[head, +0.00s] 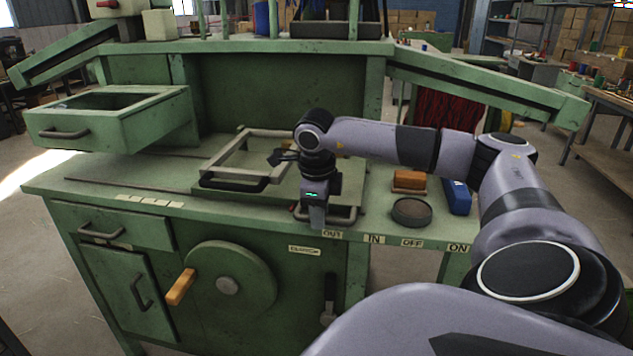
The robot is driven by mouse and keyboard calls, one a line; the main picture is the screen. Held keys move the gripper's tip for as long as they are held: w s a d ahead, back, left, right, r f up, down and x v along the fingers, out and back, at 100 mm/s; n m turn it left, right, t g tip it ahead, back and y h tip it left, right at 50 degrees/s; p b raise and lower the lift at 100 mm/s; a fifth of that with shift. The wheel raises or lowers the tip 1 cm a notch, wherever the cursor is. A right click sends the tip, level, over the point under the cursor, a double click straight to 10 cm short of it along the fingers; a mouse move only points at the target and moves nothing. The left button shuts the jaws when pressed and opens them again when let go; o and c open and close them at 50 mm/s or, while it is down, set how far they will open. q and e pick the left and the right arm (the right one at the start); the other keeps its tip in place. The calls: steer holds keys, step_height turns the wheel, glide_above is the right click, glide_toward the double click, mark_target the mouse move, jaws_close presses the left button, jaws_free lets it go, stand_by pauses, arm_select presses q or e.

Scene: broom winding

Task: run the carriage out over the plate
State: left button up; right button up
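The carriage looks like a pale rectangular frame (212,166) lying on the green machine's bench top, with a dark handle (233,186) along its front. A flat plate (288,192) shows to its right, partly hidden by my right arm. A curved bar handle (347,213) stands at the plate's front edge. My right gripper (313,217) points down at this handle, by the bench's front edge, to the right of the carriage. Whether its fingers are open or touch the handle I cannot tell. A small dark part (281,157) sits by the frame's right side. My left gripper is out of view.
An orange-brown block (409,181), a round dark tin (411,212) and a blue box (457,197) stand right of my gripper. An open drawer (105,116) juts out at left. A wheel (226,285) with a wooden crank handle (181,287) is on the front.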

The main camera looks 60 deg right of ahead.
steer(key=shift+o, duration=0.2)
steer(key=shift+r, duration=0.15)
step_height(320, 180, up, 7)
steer(key=a, duration=0.1)
steer(key=shift+s, duration=0.25)
steer(key=shift+a, duration=0.15)
stand_by(0.3)
